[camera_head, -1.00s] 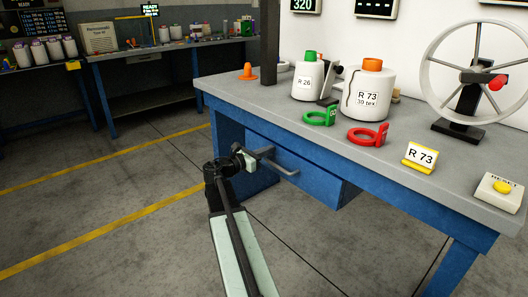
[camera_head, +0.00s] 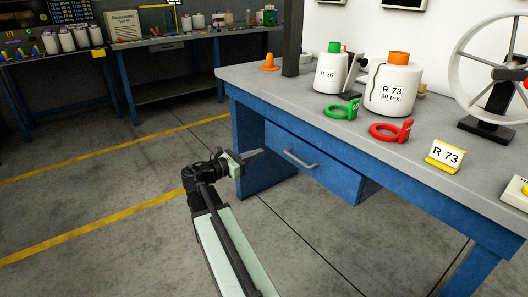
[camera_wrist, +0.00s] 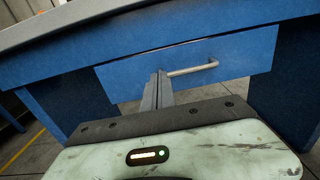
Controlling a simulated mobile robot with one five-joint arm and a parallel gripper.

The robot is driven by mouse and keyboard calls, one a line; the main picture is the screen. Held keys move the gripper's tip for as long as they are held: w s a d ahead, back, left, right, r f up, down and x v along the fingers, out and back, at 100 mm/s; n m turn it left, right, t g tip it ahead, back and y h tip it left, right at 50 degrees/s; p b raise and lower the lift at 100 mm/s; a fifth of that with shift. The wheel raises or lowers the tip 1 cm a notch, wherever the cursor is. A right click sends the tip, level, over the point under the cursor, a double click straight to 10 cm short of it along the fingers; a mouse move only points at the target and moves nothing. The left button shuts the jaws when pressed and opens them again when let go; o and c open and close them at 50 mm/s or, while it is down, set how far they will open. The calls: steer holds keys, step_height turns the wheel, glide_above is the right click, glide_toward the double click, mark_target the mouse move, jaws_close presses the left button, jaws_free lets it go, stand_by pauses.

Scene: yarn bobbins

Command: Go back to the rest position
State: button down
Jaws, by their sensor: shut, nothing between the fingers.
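My gripper (camera_head: 252,156) is shut and empty in the head view. It hangs in front of the blue workbench, left of the drawer handle and apart from it. In the wrist view the closed fingers (camera_wrist: 157,90) point toward the blue drawer front (camera_wrist: 200,62). The handle (camera_wrist: 193,69) shows just to the right of the fingertips in that view. In the head view the drawer (camera_head: 318,163) is under the bench top with its grey bar handle (camera_head: 300,160).
The grey bench top (camera_head: 300,112) carries the R 26 bobbin (camera_head: 328,76), the R 73 bobbin (camera_head: 392,84), a green ring (camera_head: 340,112), a red ring (camera_head: 388,133), a R 73 sign (camera_head: 445,155) and a wheel (camera_head: 485,75). Floor at the left (camera_head: 90,205) is clear.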

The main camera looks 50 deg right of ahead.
steer(key=w+a+f+m+t+y+p, duration=0.1)
steer(key=w+a+f+t+y, duration=0.15)
steer(key=a+f, duration=0.55)
steer(key=w+a+f+m+t+y+p, duration=0.1)
steer(key=w+a+f+t+y, duration=0.2)
steer(key=a, duration=0.9)
steer(key=s+a+f+m+g+y, duration=0.15)
steer(key=a+f+m+y, duration=0.25)
steer(key=a, duration=0.4)
steer(key=s+a+f+m+y, duration=0.2)
steer(key=a+f+m+y, duration=0.15)
steer(key=a, duration=0.35)
steer(key=s+a+f+m+g+y, duration=0.1)
steer(key=a+f+m+y, duration=0.2)
steer(key=a+m+y, duration=0.35)
step_height(320, 180, up, 38)
steer(key=a+h+p, duration=0.2)
steer(key=p, duration=3.6)
steer(key=shift+s, duration=0.2)
